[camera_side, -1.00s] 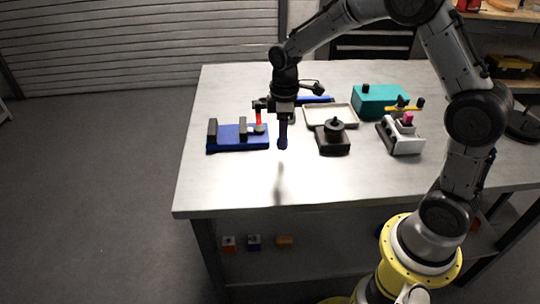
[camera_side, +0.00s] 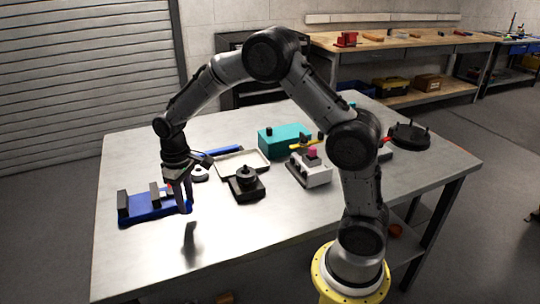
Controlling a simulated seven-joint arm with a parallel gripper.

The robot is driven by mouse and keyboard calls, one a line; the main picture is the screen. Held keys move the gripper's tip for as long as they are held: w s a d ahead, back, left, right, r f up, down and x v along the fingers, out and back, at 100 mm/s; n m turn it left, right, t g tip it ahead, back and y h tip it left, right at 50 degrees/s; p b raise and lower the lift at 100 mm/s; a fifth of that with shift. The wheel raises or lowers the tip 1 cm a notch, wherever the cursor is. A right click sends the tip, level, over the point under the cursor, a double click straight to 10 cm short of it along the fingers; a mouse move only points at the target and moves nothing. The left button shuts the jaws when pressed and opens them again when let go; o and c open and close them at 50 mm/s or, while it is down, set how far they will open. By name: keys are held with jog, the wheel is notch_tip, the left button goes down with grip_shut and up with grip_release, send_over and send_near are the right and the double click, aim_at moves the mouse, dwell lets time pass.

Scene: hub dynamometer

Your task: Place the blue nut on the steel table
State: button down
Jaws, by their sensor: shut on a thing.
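My gripper (camera_side: 186,196) points down over the left part of the steel table (camera_side: 240,262), beside the right end of a blue fixture. It is shut on a small dark blue piece (camera_side: 184,209) at its fingertips, which looks like the blue nut. The nut overlaps the fixture's blue base in this view, so its outline is hard to make out. A dark shadow or reflection lies on the table below the gripper, and I cannot tell the exact gap between nut and table.
The blue fixture (camera_side: 150,209) with dark upright blocks stands left of the gripper. A black fixture (camera_side: 247,185), a pale tray (camera_side: 227,164), a teal box (camera_side: 284,141) and a white fixture (camera_side: 310,172) stand further right. The table's front is clear.

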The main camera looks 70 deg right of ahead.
jog(key=d+r, duration=0.1)
jog(key=d, duration=0.2)
jog(key=d+m, duration=0.1)
jog(key=d, duration=0.2)
jog(key=d+r+m, duration=0.1)
jog(key=d, duration=0.3)
jog(key=shift+s+d+r, duration=0.1)
jog(key=shift+s+r, duration=0.15)
jog(key=shift+r, duration=0.05)
jog(key=s+d+r+m, duration=0.1)
jog(key=s+d+m, duration=0.1)
jog(key=s+d, duration=0.5)
jog(key=s+d+r+m, duration=0.2)
jog(key=s+d+m, duration=0.1)
jog(key=d, duration=0.7)
jog(key=s+d+r+m, duration=0.1)
jog(key=s+d+m, duration=0.1)
jog(key=s+d, duration=0.5)
jog(key=f, duration=0.3)
jog(key=w+d+f, duration=0.1)
jog(key=f, duration=0.2)
jog(key=w+f, duration=0.1)
jog(key=f, duration=0.2)
jog(key=shift+d+f, duration=0.35)
jog(key=shift+d, duration=0.05)
jog(key=shift+f, duration=0.15)
jog(key=c, duration=0.6)
grip_release()
